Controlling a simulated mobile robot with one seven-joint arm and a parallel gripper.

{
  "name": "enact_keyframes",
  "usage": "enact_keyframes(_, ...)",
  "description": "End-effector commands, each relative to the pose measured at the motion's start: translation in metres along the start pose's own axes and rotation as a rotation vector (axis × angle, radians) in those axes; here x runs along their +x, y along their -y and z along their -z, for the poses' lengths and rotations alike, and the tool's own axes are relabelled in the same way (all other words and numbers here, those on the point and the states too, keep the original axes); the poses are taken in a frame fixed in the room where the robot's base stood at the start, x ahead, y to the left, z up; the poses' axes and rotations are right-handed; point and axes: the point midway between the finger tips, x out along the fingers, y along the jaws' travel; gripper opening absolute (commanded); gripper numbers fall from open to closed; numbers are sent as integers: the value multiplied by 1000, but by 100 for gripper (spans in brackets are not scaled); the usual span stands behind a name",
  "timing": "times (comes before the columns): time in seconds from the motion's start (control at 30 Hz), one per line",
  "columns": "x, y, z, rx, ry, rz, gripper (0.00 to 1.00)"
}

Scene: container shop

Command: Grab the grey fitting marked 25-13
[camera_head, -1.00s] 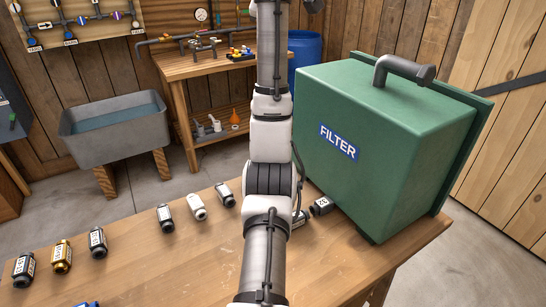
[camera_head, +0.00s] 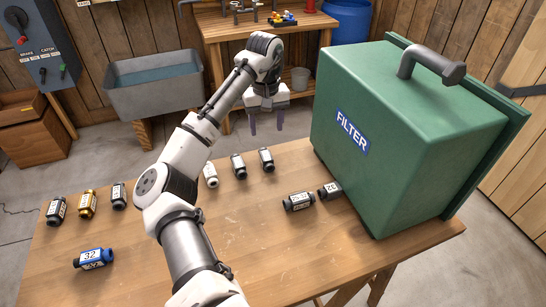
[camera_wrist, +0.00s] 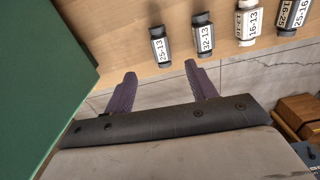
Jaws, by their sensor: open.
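The grey fitting marked 25-13 (camera_wrist: 161,47) is small and dark with a white label. It lies near the table's edge in the wrist view and shows as the rightmost of a row of three in the head view (camera_head: 266,159). My gripper (camera_head: 266,121) is open and empty, fingers pointing down, and appears just above that fitting in the head picture. In the wrist view the fingers (camera_wrist: 160,72) are spread, with the fitting ahead of the gap and floor showing between them. Nothing touches the fitting.
Beside it lie a dark fitting marked 32-13 (camera_wrist: 204,35) and a white one marked 16-13 (camera_wrist: 247,22). Two dark fittings (camera_head: 299,201) lie by the green filter box (camera_head: 405,130). A blue fitting (camera_head: 93,258) lies front left. The table's middle (camera_head: 290,250) is bare.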

Motion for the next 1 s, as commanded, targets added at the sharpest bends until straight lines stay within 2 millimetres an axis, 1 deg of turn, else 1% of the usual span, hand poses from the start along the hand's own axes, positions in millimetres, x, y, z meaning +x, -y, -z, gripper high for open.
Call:
enact_keyframes(0.03, 10, -1, -1, 1, 4, -2, 56)
enact_keyframes(0.2, 44, -2, 0, 1, 3, -3, 56)
enact_keyframes(0.33, 63, -1, 1, -2, -1, -1, 56)
enact_keyframes(0.4, 70, -1, 1, -1, -1, -1, 56)
enact_keyframes(0.57, 79, -1, 2, -1, -3, 0, 56)
enact_keyframes(0.63, 86, -1, 4, -2, -2, 0, 56)
enact_keyframes(0.77, 105, 0, 10, -3, -2, 1, 56)
enact_keyframes(0.83, 116, 0, 9, -1, -2, 0, 56)
enact_keyframes(0.9, 124, 0, 9, -1, -2, 1, 56)
enact_keyframes(1.0, 128, -1, 9, -1, -3, 0, 56)
